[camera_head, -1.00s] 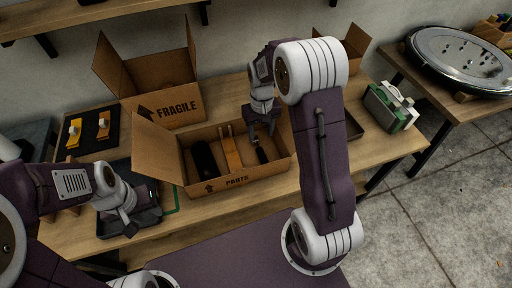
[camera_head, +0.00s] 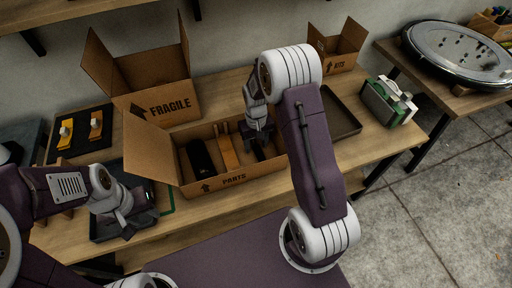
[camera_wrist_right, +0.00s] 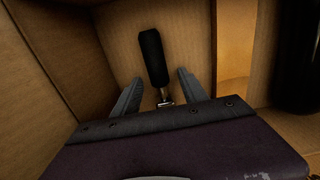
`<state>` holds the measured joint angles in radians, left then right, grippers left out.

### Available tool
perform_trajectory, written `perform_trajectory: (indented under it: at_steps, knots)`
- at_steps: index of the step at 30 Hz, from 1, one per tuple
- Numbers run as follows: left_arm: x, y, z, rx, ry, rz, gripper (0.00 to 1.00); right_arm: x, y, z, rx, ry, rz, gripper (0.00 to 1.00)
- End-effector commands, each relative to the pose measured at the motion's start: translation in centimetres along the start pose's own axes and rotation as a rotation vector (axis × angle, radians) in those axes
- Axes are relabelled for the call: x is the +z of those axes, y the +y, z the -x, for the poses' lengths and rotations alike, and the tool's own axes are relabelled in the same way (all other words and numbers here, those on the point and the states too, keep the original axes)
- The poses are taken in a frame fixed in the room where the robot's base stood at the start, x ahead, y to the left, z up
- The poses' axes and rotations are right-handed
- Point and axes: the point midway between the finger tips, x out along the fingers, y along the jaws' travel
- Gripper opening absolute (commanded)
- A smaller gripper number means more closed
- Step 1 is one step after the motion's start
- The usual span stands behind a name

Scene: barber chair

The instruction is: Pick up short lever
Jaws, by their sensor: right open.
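The short lever, a black grip with a metal end (camera_wrist_right: 154,58), lies in the right part of the cardboard PARTS box (camera_head: 235,180). My right gripper (camera_wrist_right: 160,85) is open over it. In the right wrist view the lever's metal end lies between the two fingers, and its black grip extends beyond them. The fingers look apart from it. In the head view my right gripper (camera_head: 258,140) is down inside the box and hides most of the lever. My left gripper (camera_head: 125,212) is over a dark tray at the left; its jaws are unclear.
An orange-brown part (camera_head: 227,150) and a thick black part (camera_head: 199,157) lie left of the lever in the box. The box walls stand close around my right gripper. A FRAGILE box (camera_head: 170,105) stands behind, and an empty dark tray (camera_head: 340,115) lies to the right.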

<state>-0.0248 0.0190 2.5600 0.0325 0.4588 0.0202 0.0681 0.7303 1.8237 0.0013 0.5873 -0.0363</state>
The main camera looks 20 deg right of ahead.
Motion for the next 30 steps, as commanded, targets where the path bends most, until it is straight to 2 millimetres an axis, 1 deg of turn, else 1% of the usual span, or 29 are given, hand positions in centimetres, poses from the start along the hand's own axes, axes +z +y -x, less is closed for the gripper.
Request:
perform_trajectory:
  at_steps: [3,4,5,6,8,9,18,20,23,27,30]
  knots:
    - [0.0,0.0,0.0,0.0,0.0,0.0,0.4,0.0,0.0,0.1,0.0,0.0,0.0,0.51]
    - [0.0,0.0,0.0,0.0,0.0,0.0,0.4,0.0,0.0,0.1,0.0,0.0,0.0,0.48]
    - [0.0,0.0,0.0,0.0,0.0,0.0,0.4,0.0,0.0,0.1,0.0,0.0,0.0,0.39]
    - [0.0,0.0,0.0,0.0,0.0,0.0,0.4,0.0,0.0,0.1,0.0,0.0,0.0,0.28]
    - [0.0,0.0,0.0,0.0,0.0,0.0,0.4,0.0,0.0,0.1,0.0,0.0,0.0,0.12]
    - [0.0,0.0,0.0,0.0,0.0,0.0,0.4,0.0,0.0,0.1,0.0,0.0,0.0,0.01]
    - [0.0,0.0,0.1,0.0,0.0,0.0,0.4,0.0,0.0,0.1,0.0,0.001,0.0,0.0]
    - [0.0,0.0,0.2,0.0,0.0,0.0,0.4,-0.1,0.0,0.5,0.0,0.002,0.0,0.0]
    - [-0.1,0.0,0.6,0.0,0.0,0.0,0.4,-0.1,0.0,2.4,0.0,0.005,0.0,0.0]
    - [-0.1,0.0,1.2,0.0,0.0,0.0,0.4,-0.1,0.0,6.0,0.0,0.005,0.0,0.0]
    - [-0.2,0.0,1.6,0.0,0.0,0.0,0.4,-0.1,0.0,8.2,0.0,0.005,0.0,0.0]
